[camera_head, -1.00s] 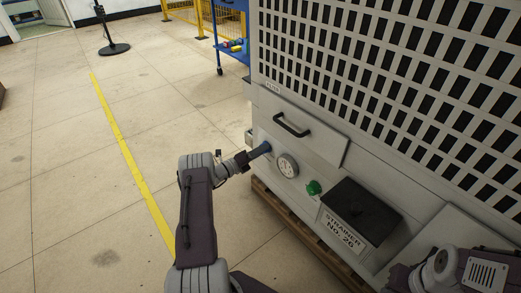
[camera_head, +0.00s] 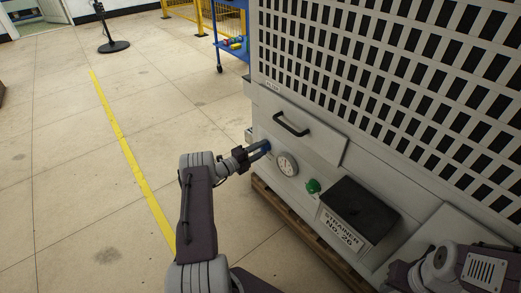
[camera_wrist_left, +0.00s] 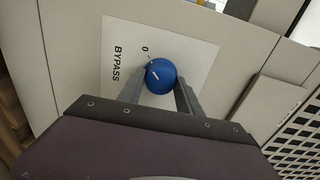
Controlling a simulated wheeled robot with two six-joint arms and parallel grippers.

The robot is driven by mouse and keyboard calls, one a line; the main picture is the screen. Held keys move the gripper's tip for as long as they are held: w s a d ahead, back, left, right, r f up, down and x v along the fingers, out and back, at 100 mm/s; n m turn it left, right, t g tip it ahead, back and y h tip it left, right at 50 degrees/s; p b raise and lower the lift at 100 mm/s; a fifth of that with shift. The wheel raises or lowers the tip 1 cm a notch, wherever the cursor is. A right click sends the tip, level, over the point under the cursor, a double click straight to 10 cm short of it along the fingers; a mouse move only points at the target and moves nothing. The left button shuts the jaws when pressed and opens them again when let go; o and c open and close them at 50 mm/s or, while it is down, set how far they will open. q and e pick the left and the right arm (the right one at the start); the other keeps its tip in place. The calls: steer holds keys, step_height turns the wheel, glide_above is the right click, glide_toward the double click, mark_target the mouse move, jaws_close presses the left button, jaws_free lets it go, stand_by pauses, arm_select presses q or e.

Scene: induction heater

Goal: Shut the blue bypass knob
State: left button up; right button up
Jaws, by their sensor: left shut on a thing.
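The blue bypass knob (camera_wrist_left: 161,76) sits on a white plate (camera_wrist_left: 188,48) marked BYPASS and 0. My left gripper (camera_wrist_left: 160,95) is shut on the knob, with one finger on each side of it. A short pale mark shows on the left part of the knob's face, close to the 0. In the head view, the left gripper (camera_head: 260,150) meets the machine's front left of the round gauge, and only a little blue of the knob (camera_head: 267,145) shows between the fingers. Part of my right arm is at the lower right, but its gripper is not visible.
Right of the knob are a gauge (camera_head: 287,164), a green knob (camera_head: 313,186) and a black-lidded strainer box (camera_head: 360,208). A drawer handle (camera_head: 291,125) sticks out above. The machine stands on a wooden pallet (camera_head: 290,222).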

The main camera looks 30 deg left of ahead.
stand_by(0.3)
arm_select(q)
steer(key=o, duration=1.4)
steer(key=shift+c, duration=0.2)
steer(key=shift+s+a+r+p, duration=0.1)
steer(key=shift+s+a+p, duration=0.1)
steer(key=shift+s+p, duration=0.2)
steer(key=p+v, duration=0.4)
steer(key=v, duration=0.4)
steer(key=shift+s, duration=0.1)
